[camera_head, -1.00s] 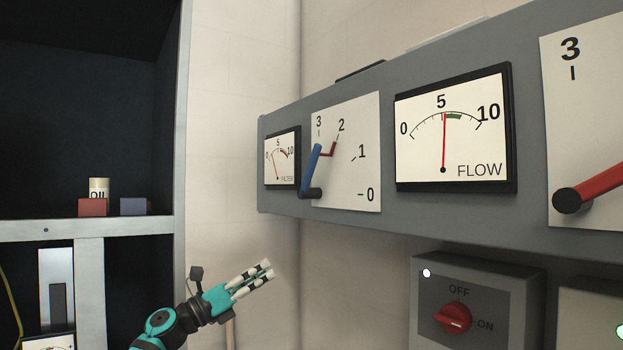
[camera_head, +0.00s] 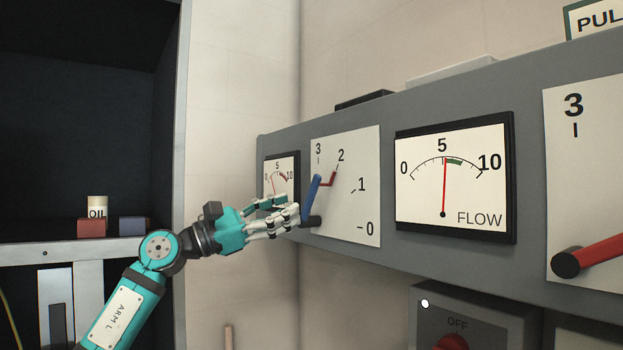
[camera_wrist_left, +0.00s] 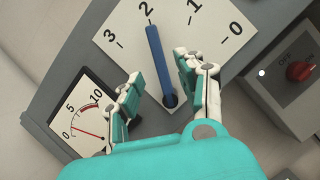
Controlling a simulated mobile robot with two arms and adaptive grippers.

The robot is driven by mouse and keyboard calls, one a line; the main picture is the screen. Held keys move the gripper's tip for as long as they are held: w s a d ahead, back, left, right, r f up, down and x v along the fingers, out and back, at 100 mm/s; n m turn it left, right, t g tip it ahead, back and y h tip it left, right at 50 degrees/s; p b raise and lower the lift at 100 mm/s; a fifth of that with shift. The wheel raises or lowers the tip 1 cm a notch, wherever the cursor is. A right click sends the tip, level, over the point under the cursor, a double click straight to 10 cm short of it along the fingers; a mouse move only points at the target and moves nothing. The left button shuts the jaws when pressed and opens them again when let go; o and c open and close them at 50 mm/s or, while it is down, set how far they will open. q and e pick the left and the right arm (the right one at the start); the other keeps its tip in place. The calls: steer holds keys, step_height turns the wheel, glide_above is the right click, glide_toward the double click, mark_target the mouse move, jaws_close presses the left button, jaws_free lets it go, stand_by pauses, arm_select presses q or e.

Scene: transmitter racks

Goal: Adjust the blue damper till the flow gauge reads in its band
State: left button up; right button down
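The blue damper lever (camera_head: 312,197) is on a white dial plate (camera_head: 358,190) numbered 0 to 3. It points up between 3 and 2, nearer 3, in the head view; in the wrist view the blue lever (camera_wrist_left: 158,60) appears close to 2. The flow gauge (camera_head: 453,185) has its red needle just past 5, at the left edge of the green band. My left gripper (camera_head: 292,214) is at the lever's lower end. In the wrist view its open fingers (camera_wrist_left: 160,92) stand on either side of the lever, with gaps showing. My right gripper is out of view.
A small gauge (camera_head: 283,178) sits left of the damper, partly behind my gripper. A red lever (camera_head: 600,252) is on another dial at right. A switch box (camera_head: 480,310) with a red knob hangs below the panel.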

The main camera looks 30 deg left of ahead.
mark_target(307, 200)
arm_select(q)
steer(key=p+x, duration=0.3)
steer(key=x, duration=0.3)
steer(key=shift+w+d, duration=0.1)
steer(key=shift+w, duration=0.2)
jaws_close()
